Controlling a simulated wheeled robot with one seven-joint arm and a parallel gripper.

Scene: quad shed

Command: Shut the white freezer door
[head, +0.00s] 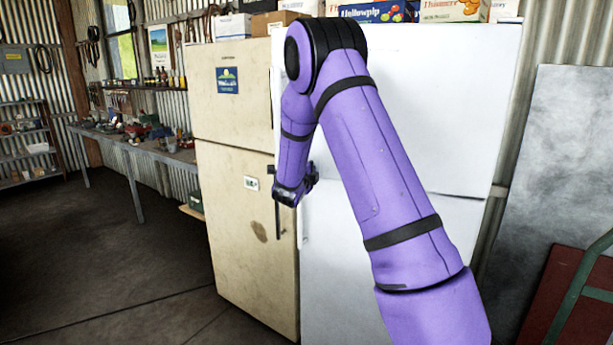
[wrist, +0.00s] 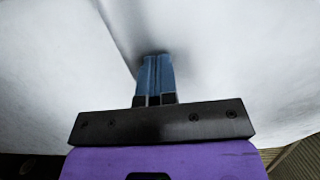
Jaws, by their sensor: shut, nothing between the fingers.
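The white freezer door (head: 440,100) is the upper door of a white fridge-freezer in the head view. My purple arm crosses in front of it and hides its left part. From this angle I cannot tell how far it stands open. The white lower door (head: 335,270) is below it. My gripper (head: 311,174) is at the left side of the white fridge, near the height of the seam between its doors. In the wrist view my gripper (wrist: 154,60) has its blue fingers together and empty, tips at or very near a white surface; contact is unclear.
A cream fridge (head: 232,180) with dark handles stands directly left of the white one. Boxes (head: 375,11) sit on top. A workbench (head: 150,150) runs along the back left. A grey panel (head: 560,160) and a green hand truck frame (head: 580,290) are at right. The left floor is clear.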

